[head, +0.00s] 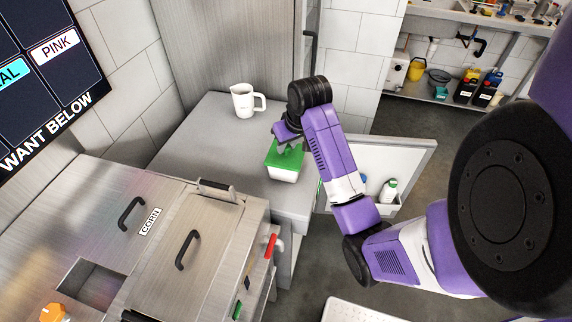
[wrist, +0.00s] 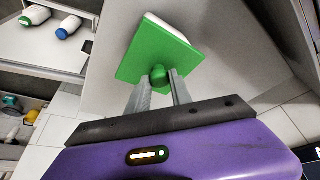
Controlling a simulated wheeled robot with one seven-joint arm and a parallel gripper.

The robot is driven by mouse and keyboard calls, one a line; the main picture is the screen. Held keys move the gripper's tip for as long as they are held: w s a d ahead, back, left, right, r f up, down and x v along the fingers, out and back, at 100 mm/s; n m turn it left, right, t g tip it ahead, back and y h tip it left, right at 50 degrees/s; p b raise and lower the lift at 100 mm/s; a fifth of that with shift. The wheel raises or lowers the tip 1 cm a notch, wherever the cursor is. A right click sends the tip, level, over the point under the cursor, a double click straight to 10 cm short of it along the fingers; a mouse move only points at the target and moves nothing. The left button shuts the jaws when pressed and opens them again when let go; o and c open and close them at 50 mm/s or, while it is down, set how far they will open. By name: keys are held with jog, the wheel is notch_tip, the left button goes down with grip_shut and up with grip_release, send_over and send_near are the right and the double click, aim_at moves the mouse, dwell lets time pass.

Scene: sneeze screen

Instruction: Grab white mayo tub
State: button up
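The white mayo tub with a green lid (head: 284,173) is on the grey counter near its right edge in the head view. It shows at upper middle in the wrist view, where the green lid (wrist: 140,60) faces me and a round green knob (wrist: 158,76) stands out from it. My gripper (head: 288,137) is right above the lid. In the wrist view my two fingers (wrist: 160,84) lie on either side of the knob. I cannot tell whether they touch it. The tub's far side is hidden.
A white jug (head: 243,101) stands farther back on the counter (head: 205,150). An open cabinet door (head: 400,160) with bottles in its shelf (head: 388,190) is to the right. A steel unit labelled CORN (head: 165,240) is in front at left. The counter left of the tub is clear.

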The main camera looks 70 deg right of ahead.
grip_shut()
jog(key=shift+r, duration=0.2)
dwell(1.1)
